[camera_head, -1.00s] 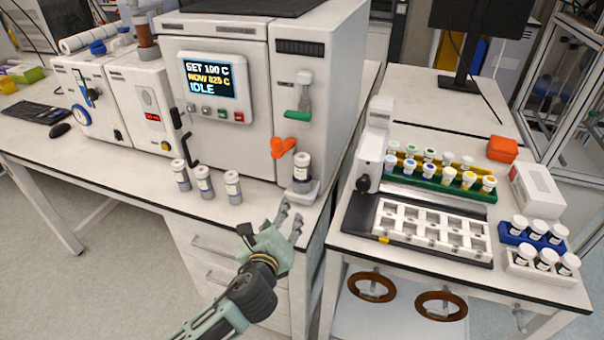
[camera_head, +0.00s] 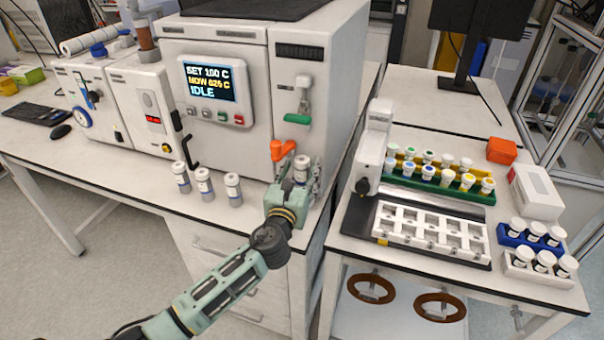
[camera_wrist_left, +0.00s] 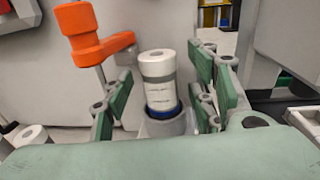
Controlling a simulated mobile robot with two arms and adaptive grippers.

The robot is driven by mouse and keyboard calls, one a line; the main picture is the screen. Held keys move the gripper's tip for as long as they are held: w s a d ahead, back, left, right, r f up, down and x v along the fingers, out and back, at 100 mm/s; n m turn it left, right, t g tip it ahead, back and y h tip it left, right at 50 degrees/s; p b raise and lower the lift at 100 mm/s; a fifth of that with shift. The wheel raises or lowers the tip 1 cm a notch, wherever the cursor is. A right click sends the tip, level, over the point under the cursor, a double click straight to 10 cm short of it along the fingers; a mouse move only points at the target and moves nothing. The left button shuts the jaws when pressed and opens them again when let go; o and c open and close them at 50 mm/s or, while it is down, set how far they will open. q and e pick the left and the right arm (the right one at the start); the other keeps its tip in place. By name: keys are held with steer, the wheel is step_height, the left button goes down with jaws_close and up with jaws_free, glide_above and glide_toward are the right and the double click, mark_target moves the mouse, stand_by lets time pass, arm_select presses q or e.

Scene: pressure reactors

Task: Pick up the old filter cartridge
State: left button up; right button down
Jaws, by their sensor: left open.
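The old filter cartridge (camera_head: 301,170) is a white cylinder with a grey band, upright below the orange handle of the large machine. In the left wrist view the cartridge (camera_wrist_left: 159,85) stands in a round grey holder (camera_wrist_left: 168,124) with a blue ring at its base. My left gripper (camera_head: 297,178) is at the cartridge and hides its lower part in the head view. In the left wrist view the open green fingers (camera_wrist_left: 164,98) stand on either side of the cartridge, with gaps visible. My right gripper is not in view.
The orange handle (camera_head: 283,148) is close to the left of the cartridge. Several similar cartridges (camera_head: 205,184) stand on the bench to the left. A vial rack (camera_head: 440,188) and a white tray (camera_head: 428,244) are on the right bench.

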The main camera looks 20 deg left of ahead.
arm_select(q)
steer(key=shift+w, duration=0.15)
jaws_close()
stand_by(0.4)
